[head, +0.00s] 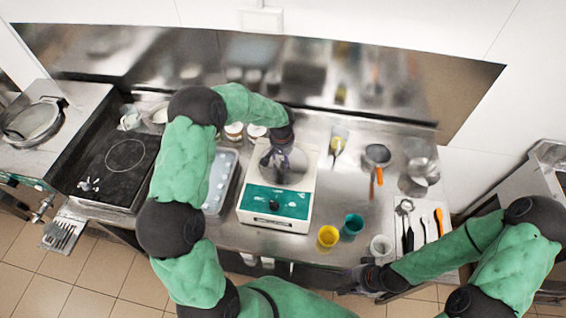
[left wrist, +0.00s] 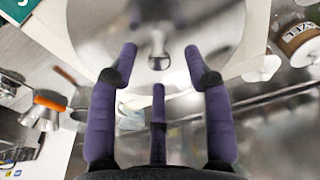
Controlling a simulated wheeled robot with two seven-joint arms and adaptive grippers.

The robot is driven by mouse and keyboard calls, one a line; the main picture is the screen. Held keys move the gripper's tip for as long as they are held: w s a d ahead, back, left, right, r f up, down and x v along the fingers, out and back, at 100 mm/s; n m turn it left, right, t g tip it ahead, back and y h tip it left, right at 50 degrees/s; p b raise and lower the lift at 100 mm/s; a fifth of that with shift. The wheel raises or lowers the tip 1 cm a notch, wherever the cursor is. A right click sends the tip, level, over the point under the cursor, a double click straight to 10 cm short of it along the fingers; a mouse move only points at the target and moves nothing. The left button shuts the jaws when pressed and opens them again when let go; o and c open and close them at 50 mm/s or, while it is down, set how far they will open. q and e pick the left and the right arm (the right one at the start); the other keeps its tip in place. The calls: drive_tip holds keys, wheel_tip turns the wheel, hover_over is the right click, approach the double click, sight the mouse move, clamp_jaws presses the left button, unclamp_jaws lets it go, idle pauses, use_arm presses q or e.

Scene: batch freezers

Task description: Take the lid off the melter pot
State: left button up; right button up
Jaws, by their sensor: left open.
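The melter pot (head: 274,202) is a white box with a green front panel and a dark knob, standing mid-counter. Its round metal lid (head: 296,172) is on top, partly hidden by my left gripper (head: 271,160). In the left wrist view the lid (left wrist: 205,20) fills the upper middle, with a shiny lid knob (left wrist: 158,52) at its centre. My left gripper (left wrist: 160,60) is open and empty, its purple fingers spread on either side of the knob in the picture. Contact cannot be told. My right gripper (head: 362,280) is at the counter's front edge; its fingers are unclear.
A tray (head: 222,180) stands close left of the pot. Yellow (head: 328,236) and teal (head: 352,225) cups stand to the right, near the front. An orange-handled pan (head: 377,155) and utensils (head: 408,230) lie further right. Jars (head: 234,131) stand behind.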

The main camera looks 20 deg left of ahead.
use_arm(q)
drive_tip(key=shift+w+f, duration=0.1)
drive_tip(key=shift+f, duration=0.55)
clamp_jaws()
drive_tip(key=shift+r, duration=0.8)
drive_tip(key=s+a+r+b, duration=0.2)
drive_tip(key=s+a+r, duration=0.1)
drive_tip(key=s+r, duration=0.8)
drive_tip(key=s, duration=0.2)
drive_tip(key=shift+s+a+r+b, duration=0.2)
drive_tip(key=shift+s+b, duration=0.1)
